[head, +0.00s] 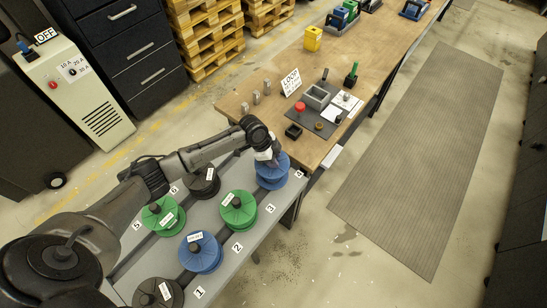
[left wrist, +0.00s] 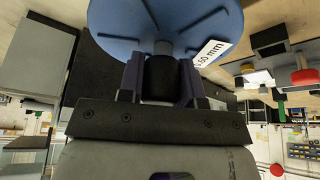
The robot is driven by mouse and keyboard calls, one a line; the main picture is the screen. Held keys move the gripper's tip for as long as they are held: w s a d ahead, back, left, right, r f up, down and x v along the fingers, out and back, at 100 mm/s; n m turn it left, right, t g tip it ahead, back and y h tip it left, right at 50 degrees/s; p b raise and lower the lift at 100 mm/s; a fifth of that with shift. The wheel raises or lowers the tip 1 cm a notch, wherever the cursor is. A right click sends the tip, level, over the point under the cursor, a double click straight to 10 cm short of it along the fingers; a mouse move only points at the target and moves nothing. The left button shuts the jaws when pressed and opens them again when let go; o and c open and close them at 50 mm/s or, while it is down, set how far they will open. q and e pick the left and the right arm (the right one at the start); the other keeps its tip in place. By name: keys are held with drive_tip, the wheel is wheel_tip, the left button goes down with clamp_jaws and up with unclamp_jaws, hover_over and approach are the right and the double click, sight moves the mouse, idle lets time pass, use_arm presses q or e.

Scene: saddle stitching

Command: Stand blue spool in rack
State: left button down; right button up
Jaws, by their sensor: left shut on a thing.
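The blue spool (head: 275,178) is at the far right end of the grey rack (head: 238,173), beside a number card. My left gripper (head: 268,160) reaches it from above and is shut on its black hub. In the left wrist view the spool's blue flange (left wrist: 165,25) carries a white label ending in "mm", and the fingers (left wrist: 160,78) sit on either side of the hub. I cannot tell whether the spool rests on the rack or hangs just above it. A second blue spool (head: 201,257) stands nearer the front. My right gripper is not in view.
Two green spools (head: 238,213) and dark spools (head: 156,294) stand on the rack with number cards. The floor mat (head: 420,160) at right is clear.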

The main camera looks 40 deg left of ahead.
use_arm(q)
drive_tip(key=shift+w, duration=0.1)
idle(0.4)
drive_tip(key=shift+f+b, duration=0.55)
drive_tip(key=shift+f, duration=0.25)
drive_tip(key=shift+f+b, duration=0.45)
drive_tip(key=shift+f, duration=0.3)
drive_tip(key=shift+f+b, duration=0.35)
drive_tip(key=shift+f, duration=0.25)
drive_tip(key=c, duration=0.9)
unclamp_jaws()
drive_tip(key=shift+o, duration=0.9)
drive_tip(key=shift+f, duration=0.15)
drive_tip(key=v, duration=1.4)
